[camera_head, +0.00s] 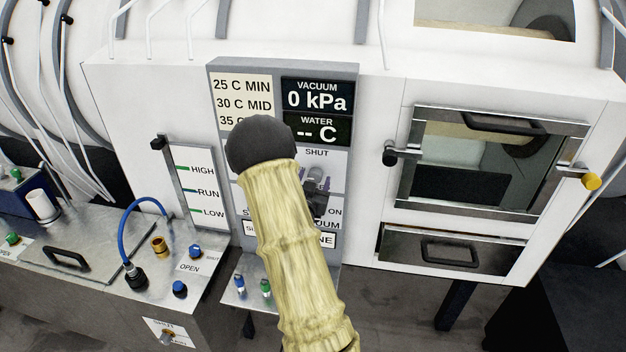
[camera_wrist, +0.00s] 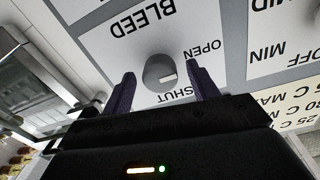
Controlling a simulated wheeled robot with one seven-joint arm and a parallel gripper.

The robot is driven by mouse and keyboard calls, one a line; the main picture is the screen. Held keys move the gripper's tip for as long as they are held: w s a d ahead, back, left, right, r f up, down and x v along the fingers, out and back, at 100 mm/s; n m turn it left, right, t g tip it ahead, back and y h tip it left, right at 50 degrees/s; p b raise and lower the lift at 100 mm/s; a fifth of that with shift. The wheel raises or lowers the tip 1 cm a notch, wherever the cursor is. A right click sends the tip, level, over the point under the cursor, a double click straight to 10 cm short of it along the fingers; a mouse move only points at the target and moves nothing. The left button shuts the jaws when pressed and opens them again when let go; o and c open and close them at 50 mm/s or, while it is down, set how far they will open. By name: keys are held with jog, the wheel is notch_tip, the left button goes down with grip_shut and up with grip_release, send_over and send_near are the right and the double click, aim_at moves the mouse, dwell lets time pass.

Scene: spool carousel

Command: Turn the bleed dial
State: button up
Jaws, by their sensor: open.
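The bleed dial (camera_wrist: 158,70) is a round grey knob on a white panel in the wrist view, where the lettering appears upside down. BLEED, OPEN and SHUT are printed around it. A pale mark on the dial lies on its lower right, near the SHUT side; its exact setting is hard to tell. My gripper (camera_wrist: 160,77) is open, one dark finger on each side of the dial, with gaps visible; I cannot tell if the fingers reach around it. In the head view my gripper (camera_head: 315,188) is at the panel; my arm hides the dial there.
The panel's displays (camera_head: 318,110) read VACUUM 0 kPa and WATER -- C. Right of it is a windowed door (camera_head: 480,165) with a handle, above a drawer (camera_head: 450,250). At left are a HIGH/RUN/LOW gauge (camera_head: 197,190) and a metal bench (camera_head: 100,275) with a blue hose (camera_head: 137,207).

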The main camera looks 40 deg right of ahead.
jog(key=c, duration=1)
